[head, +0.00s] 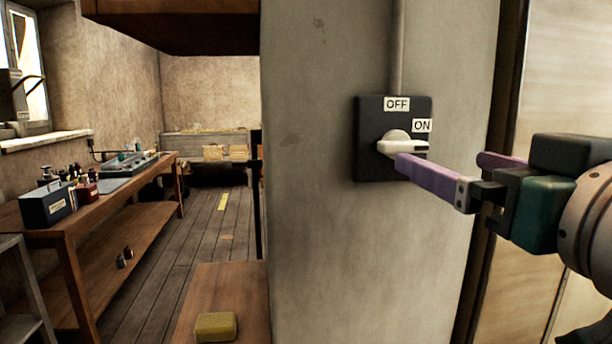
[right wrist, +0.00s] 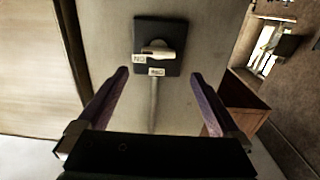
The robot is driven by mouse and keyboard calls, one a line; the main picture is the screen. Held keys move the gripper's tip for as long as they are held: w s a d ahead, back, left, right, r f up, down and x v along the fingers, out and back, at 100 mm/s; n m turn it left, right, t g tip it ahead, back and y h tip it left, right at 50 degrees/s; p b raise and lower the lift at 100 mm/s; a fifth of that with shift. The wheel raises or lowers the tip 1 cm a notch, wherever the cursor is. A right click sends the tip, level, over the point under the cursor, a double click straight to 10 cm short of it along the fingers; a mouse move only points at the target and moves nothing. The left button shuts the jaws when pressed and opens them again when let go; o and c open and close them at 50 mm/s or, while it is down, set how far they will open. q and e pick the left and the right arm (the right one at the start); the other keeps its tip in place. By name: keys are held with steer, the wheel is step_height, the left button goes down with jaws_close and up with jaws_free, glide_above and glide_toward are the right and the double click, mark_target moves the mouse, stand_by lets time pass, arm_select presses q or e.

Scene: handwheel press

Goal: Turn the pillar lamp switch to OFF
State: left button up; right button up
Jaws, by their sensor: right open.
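The lamp switch is a dark square plate (head: 368,165) on the grey pillar (head: 330,210), with an OFF label (head: 397,104) at the top and an ON label (head: 422,126) at the right. Its pale lever (head: 402,146) lies level, with its end pointing right, just below the ON label. In the right wrist view the lever (right wrist: 158,54) shows ahead of the jaws. My right gripper (head: 440,170) is open with purple fingers; one fingertip overlaps the plate's lower right in the head view. The right wrist view (right wrist: 158,82) shows nothing between its fingers. My left gripper is not in view.
A conduit (head: 398,45) runs up the pillar from the switch. A wooden bench (head: 130,175) with a dark box (head: 47,205) and small items stands at left. A yellow sponge-like block (head: 216,326) lies on a wooden surface (head: 235,285) beside the pillar.

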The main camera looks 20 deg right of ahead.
mark_target(407, 145)
steer(key=p+x, duration=0.1)
steer(key=x, duration=0.3)
steer(key=p+x, duration=0.1)
steer(key=x, duration=0.3)
steer(key=shift+d+r, duration=0.15)
steer(key=shift+r, duration=0.05)
steer(key=shift+w+d+f+p, duration=0.15)
steer(key=shift+w+p, duration=0.15)
steer(key=shift+w, duration=0.35)
steer(key=shift+c, duration=0.4)
steer(key=shift+c, duration=0.7)
steer(key=c, duration=1)
